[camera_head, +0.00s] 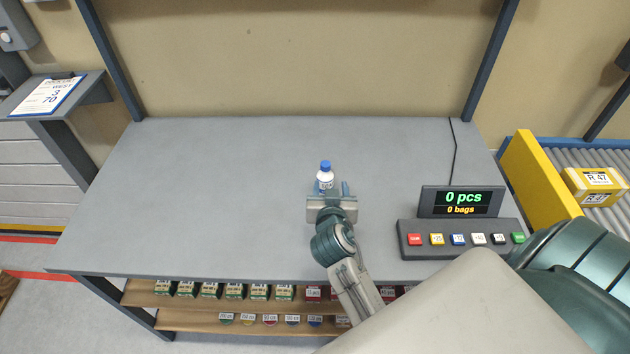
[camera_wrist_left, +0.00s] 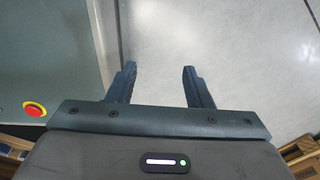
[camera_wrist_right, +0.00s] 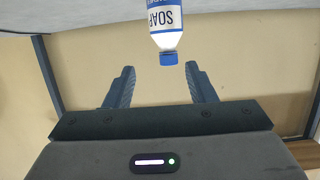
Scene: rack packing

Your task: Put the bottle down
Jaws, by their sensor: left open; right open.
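A small white soap bottle with a blue cap and blue label (camera_head: 325,180) stands upright on the grey table (camera_head: 220,200), near its middle. My right gripper (camera_head: 334,189) is on the near side of the bottle with its fingers open. In the right wrist view the bottle (camera_wrist_right: 166,22) appears upside down, just beyond the fingertips of the right gripper (camera_wrist_right: 160,72), with a visible gap to both fingers. My left gripper (camera_wrist_left: 159,68) shows only in its own wrist view, open and empty above a pale floor.
A counter display (camera_head: 460,202) with a button panel (camera_head: 460,238) stands on the table's right part. A roller conveyor with a yellow box (camera_head: 596,185) is at the far right. Shelves of small boxes (camera_head: 235,291) lie under the front edge. The table's left half is clear.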

